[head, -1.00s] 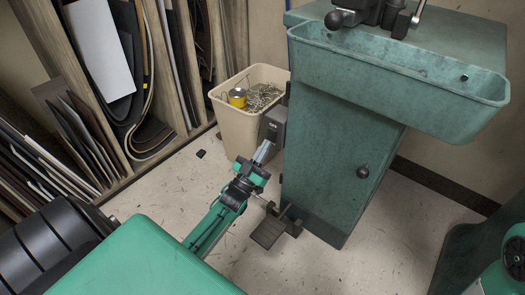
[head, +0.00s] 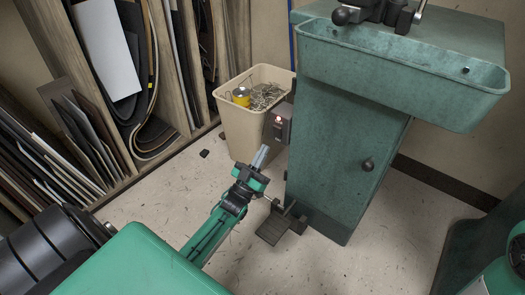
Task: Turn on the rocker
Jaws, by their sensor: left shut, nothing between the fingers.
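The rocker (head: 279,121) is on a dark grey switch box (head: 278,134) on the left side of the green machine cabinet (head: 340,150). A small red light glows at the rocker. My left gripper (head: 262,154) is shut and empty. Its fingertips are below and to the left of the switch box, with a visible gap between them. My right gripper is not in view.
A beige bin (head: 235,125) with scraps and a yellow can stands behind the switch box. A foot pedal (head: 274,228) is on the floor at the cabinet's base. Sheet racks (head: 95,185) stand at left. Open floor lies at front centre.

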